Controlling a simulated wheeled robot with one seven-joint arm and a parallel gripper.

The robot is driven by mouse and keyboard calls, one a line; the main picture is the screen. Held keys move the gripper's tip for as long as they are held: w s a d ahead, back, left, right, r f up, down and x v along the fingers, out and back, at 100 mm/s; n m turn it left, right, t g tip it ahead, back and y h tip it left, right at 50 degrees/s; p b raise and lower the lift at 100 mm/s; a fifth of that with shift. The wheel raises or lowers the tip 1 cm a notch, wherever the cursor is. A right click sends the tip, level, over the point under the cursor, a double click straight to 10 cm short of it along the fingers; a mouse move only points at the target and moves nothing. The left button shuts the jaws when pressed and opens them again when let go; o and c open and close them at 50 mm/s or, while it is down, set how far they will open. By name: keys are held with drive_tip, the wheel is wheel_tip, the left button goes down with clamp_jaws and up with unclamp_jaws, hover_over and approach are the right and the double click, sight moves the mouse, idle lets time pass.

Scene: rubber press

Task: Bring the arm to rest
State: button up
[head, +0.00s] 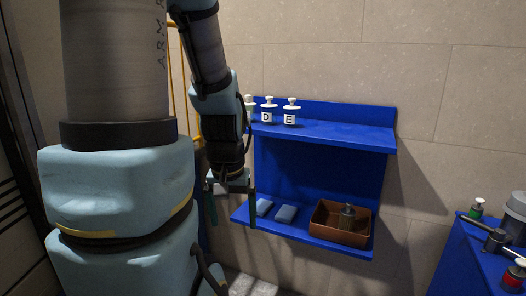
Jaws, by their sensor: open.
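My gripper (232,208) hangs pointing down at the end of my arm, left of centre in the head view. Its two green fingers are apart and nothing shows between them. It overlaps the left edge of the blue shelf (345,135) in the picture. I cannot tell how far it is from the shelf. My upper arm and column fill the left of the view.
Stamps marked D (267,112) and E (290,113) stand on the top shelf. Two grey-blue pads (286,214) and a brown box (327,219) holding a dark ridged object (347,217) are below. A blue table (462,262) with small items stands right.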

wheel_tip(320, 180, up, 10)
drive_tip(key=p, duration=0.8)
drive_tip(key=shift+r+p, duration=0.25)
drive_tip(key=shift+p, duration=0.15)
